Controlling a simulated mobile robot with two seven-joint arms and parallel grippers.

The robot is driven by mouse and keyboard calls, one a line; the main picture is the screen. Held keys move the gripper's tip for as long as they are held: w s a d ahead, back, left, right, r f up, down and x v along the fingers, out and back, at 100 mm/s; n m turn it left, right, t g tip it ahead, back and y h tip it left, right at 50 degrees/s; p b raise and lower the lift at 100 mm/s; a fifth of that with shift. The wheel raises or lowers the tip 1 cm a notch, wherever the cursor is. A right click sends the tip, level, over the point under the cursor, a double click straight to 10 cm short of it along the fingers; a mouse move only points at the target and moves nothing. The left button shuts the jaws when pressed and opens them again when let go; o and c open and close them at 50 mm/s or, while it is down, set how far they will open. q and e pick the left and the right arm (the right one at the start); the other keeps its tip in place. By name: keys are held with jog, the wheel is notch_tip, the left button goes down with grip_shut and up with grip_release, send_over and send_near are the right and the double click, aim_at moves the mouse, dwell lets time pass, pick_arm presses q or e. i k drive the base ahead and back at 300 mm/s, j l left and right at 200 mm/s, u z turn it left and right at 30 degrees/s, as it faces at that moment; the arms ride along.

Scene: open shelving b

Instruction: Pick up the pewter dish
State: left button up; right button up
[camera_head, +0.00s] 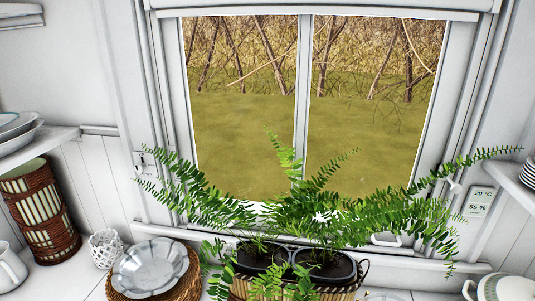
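A grey, metallic-looking dish with a fluted rim (150,267) sits in a round woven basket (190,283) at the lower left of the head view. It looks like the pewter dish. The basket stands on a white counter. Neither of my grippers shows in this view.
A potted fern in a basket (295,292) spreads its fronds right of the dish. A small white lattice holder (105,247), a tall wicker basket (40,210) and a white jug (10,268) stand to the left. Plates (18,138) rest on a shelf above. A white pot (503,288) is at right.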

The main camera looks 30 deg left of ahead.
aim_at(148, 269)
jog(key=u, duration=1.75)
